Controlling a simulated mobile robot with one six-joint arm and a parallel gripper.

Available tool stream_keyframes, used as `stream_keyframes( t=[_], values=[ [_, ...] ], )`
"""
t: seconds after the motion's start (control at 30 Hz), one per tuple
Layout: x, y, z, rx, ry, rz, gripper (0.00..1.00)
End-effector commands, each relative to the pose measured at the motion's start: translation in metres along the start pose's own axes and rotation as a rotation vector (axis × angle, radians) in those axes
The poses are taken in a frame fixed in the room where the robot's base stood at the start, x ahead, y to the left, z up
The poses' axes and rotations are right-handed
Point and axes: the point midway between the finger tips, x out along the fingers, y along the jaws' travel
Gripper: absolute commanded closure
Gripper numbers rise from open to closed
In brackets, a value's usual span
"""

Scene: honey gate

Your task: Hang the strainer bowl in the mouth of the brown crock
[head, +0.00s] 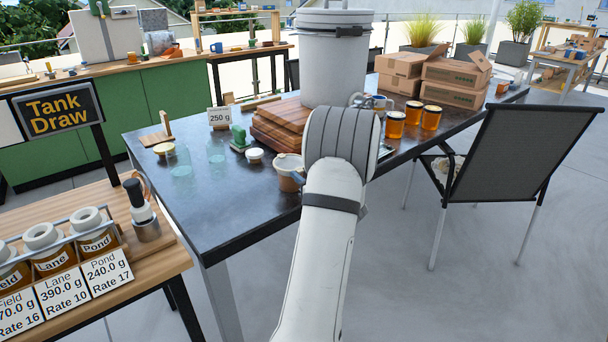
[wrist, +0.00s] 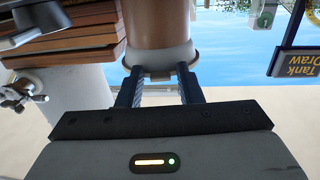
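The brown crock (head: 288,182) stands near the front edge of the dark table, just left of my arm. In the upside-down wrist view its tan wall (wrist: 155,22) shows above a pale grey-white ring. This ring, apparently the strainer bowl's rim (wrist: 182,57), lies at the crock's mouth with a small tab toward me. I cannot tell whether it is fully seated; its inside is hidden. My gripper (wrist: 160,80) has its two dark fingers apart on either side of the tab, with gaps beside it. In the head view my arm hides the gripper.
A large white tank (head: 334,70) stands on stacked wooden boards (head: 283,125) behind the crock. Honey jars (head: 395,125) stand right. The table's front left is clear.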

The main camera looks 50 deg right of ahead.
Motion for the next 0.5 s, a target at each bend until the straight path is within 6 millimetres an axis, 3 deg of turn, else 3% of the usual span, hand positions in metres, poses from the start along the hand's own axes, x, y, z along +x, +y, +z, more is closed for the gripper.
stream_keyframes(
  t=[0.5],
  values=[
    [-0.0013, 0.0004, -0.0019, -0.002, 0.003, 0.000, 0.66]
  ],
)
